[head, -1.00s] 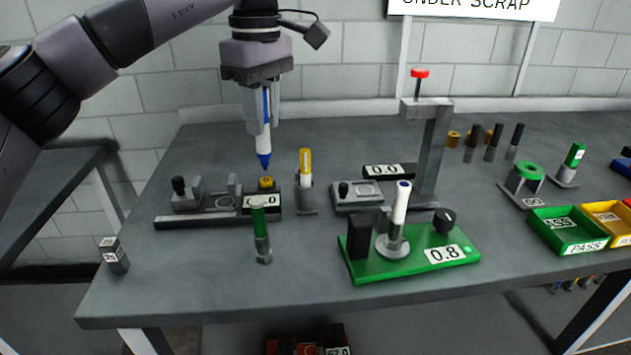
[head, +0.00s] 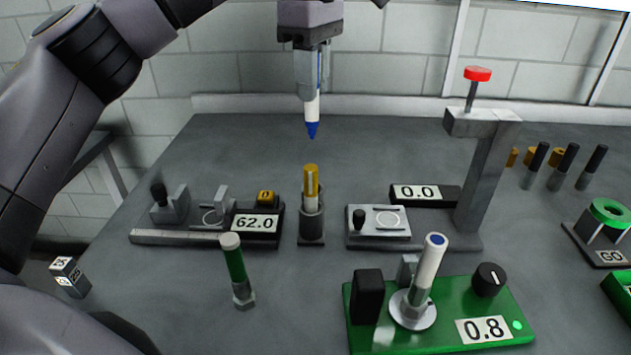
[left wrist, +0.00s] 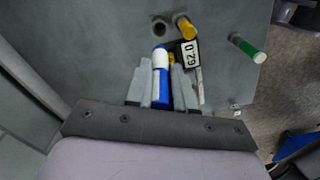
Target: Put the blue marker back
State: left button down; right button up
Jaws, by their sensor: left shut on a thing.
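The blue marker (head: 312,112), white with a blue tip, hangs tip down from my left gripper (head: 309,92), whose fingers are shut on it. It is high above the table, apart from everything below. The left wrist view also shows the marker (left wrist: 160,77) between the fingers (left wrist: 160,88). Below stands a yellow marker (head: 311,185), upright at a dark grey round holder (head: 312,228). In the left wrist view an open round hole (left wrist: 160,27) shows beside the yellow marker (left wrist: 183,25). My right gripper is not in view.
A gauge reading 62.0 (head: 255,224) stands left of the holder, with a green marker (head: 235,262) in front. A green fixture reading 0.8 (head: 505,300) holds a white marker with a blue end (head: 431,258). A press with a red knob (head: 478,74) rises at right.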

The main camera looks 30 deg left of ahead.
aim_at(312, 110)
pick_arm(q)
notch_tip(312, 110, down, 15)
jog(key=shift+f, duration=0.15)
dwell(0.4)
jog(key=shift+f+b, duration=0.15)
jog(key=shift+b, duration=0.2)
jog(key=c, duration=1.3)
grip_release()
jog(key=shift+o, duration=0.2)
notch_tip(312, 110, up, 12)
jog(key=shift+r+p, duration=0.2)
jog(key=shift+p, duration=0.15)
